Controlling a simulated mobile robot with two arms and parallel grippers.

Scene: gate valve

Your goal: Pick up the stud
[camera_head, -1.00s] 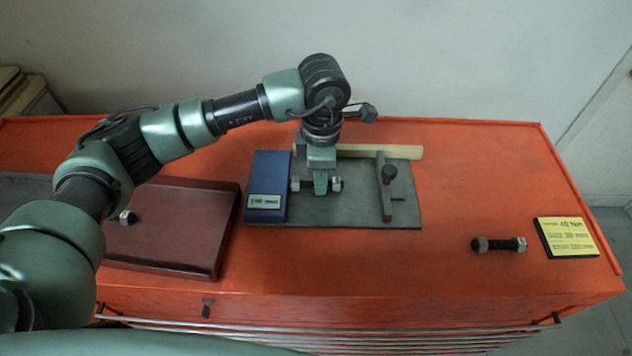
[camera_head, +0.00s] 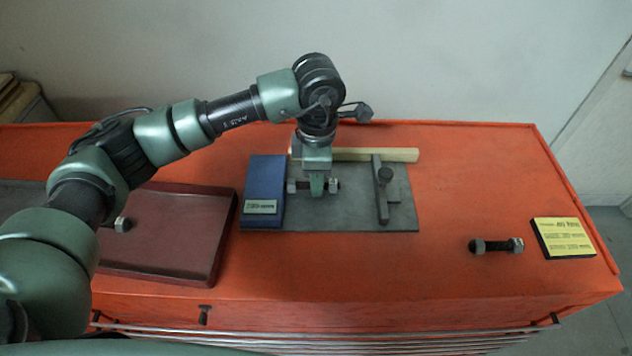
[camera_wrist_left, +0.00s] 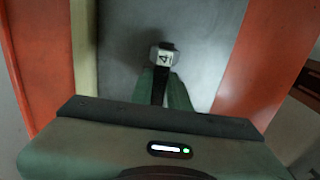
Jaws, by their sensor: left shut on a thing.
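The stud (camera_head: 333,186) is a dark rod with a pale grey nut at each end. It lies crosswise over the grey plate, just right of the blue block. My left gripper (camera_head: 317,189) points down and is shut on the stud's middle, hiding that part. In the left wrist view a marked nut (camera_wrist_left: 164,56) shows beyond the green fingers (camera_wrist_left: 163,92), with the dark rod between them. I cannot tell whether the stud touches the plate. My right gripper is not in view.
A dark red tray (camera_head: 165,235) holds another stud (camera_head: 122,224). A further stud (camera_head: 497,245) lies by a yellow label (camera_head: 564,238).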

